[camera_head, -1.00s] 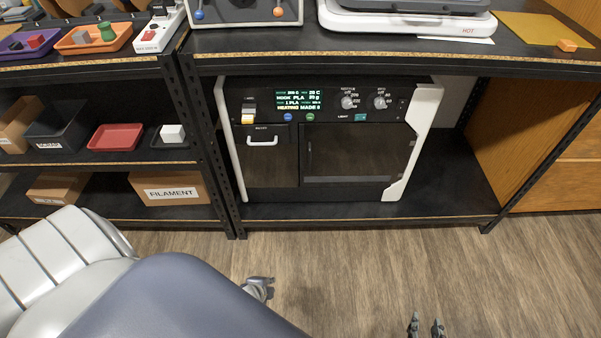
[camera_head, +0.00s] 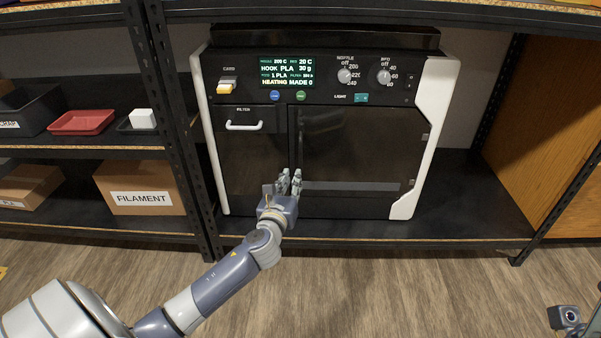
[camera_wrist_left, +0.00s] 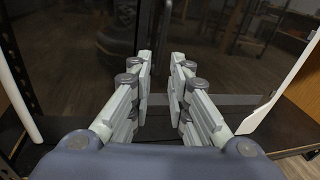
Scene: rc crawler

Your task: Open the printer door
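The printer (camera_head: 325,50) stands on the middle shelf bay, black with white side frames. Its large dark glass door (camera_head: 355,145) is shut, right of a smaller filter panel with a white handle (camera_head: 244,125). My left gripper (camera_head: 290,175) is in front of the lower left part of the door. In the left wrist view its two fingers (camera_wrist_left: 161,75) are apart with nothing between them, facing the dark glossy front. I cannot tell whether they touch it. At the lower right of the head view, part of my right arm (camera_head: 566,318) shows, but not its fingers.
The shelf edge (camera_head: 370,241) runs below the printer. A black shelf post (camera_head: 180,130) stands to its left. Left shelves hold a red tray (camera_head: 82,122), a dark bin (camera_head: 30,110) and a FILAMENT box (camera_head: 140,190). A wooden panel (camera_head: 540,120) is at right.

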